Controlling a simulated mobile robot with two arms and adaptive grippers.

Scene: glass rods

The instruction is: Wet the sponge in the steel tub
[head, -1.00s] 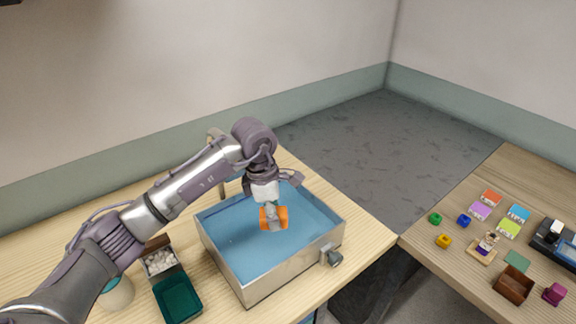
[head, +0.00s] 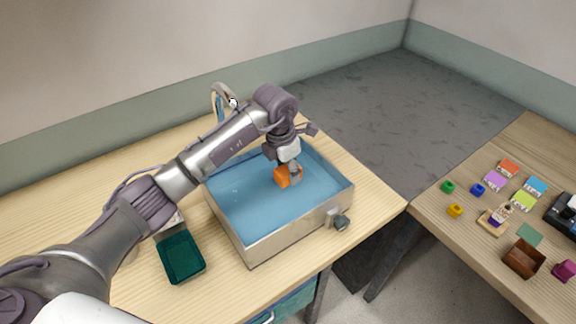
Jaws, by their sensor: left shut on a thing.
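The steel tub (head: 282,241) stands on the wooden table and holds blue water (head: 242,205). My left gripper (head: 292,173) points down inside the tub's outline and is shut on an orange sponge (head: 282,178). The sponge is at or just above the water surface; I cannot tell whether it touches. The gripper's fingers partly cover the sponge. My right gripper is not in view.
A dark green tray (head: 180,258) sits left of the tub. A tap (head: 222,100) rises behind it, and a grey valve (head: 342,223) sticks out at its front right. A second table at right carries small coloured blocks and a brown box (head: 523,258).

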